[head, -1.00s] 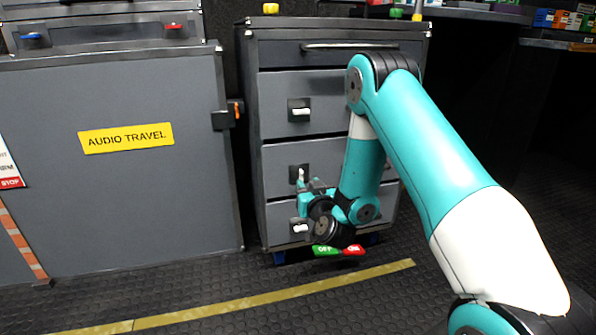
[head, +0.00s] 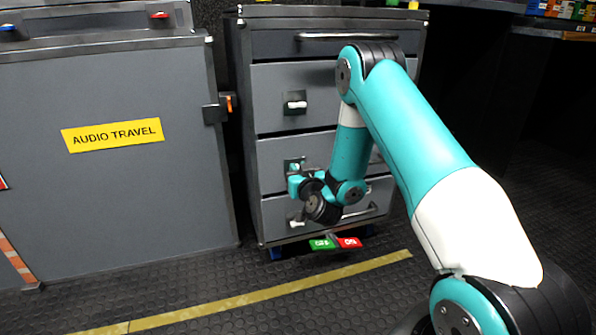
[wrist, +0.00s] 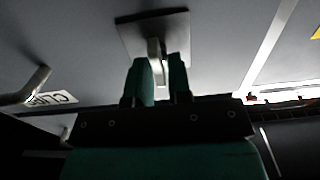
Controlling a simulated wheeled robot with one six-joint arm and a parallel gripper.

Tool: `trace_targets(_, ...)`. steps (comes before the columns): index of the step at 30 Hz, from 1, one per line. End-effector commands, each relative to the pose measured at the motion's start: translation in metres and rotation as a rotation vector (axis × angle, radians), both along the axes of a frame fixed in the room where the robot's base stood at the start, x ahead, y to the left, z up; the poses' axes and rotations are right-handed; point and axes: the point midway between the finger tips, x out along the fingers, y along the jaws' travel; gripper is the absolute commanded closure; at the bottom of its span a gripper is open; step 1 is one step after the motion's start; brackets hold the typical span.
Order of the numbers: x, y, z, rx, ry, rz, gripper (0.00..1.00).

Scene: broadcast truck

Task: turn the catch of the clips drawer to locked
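The clips drawer is the third drawer down in the grey cabinet (head: 262,157) in the head view. Its catch (head: 290,162) is a square plate with a small lever, partly hidden behind my gripper (head: 297,180). In the wrist view the catch plate (wrist: 178,32) is straight ahead, and its pale lever (wrist: 154,48) stands out between my two fingertips (wrist: 161,70). A partly visible label (wrist: 52,98) starting "CLI" is on the drawer front.
Another catch (head: 295,103) with a sideways white lever is on the drawer above; one more (head: 297,222) is below. A drawer handle (wrist: 28,88) is at left in the wrist view. A green and red marker (head: 335,243) is low in front. A grey case (head: 130,200) stands left.

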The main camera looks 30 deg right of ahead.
Motion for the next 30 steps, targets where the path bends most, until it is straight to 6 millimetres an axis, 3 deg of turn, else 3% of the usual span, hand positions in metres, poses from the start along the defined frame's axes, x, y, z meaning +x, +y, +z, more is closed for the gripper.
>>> trace_targets(14,-0.0006,-0.0013,-0.0011,0.138,-0.041,-0.001,1.00)
trace_targets(30,-0.0019,-0.0062,-0.0039,0.614,-0.180,-0.001,1.00)
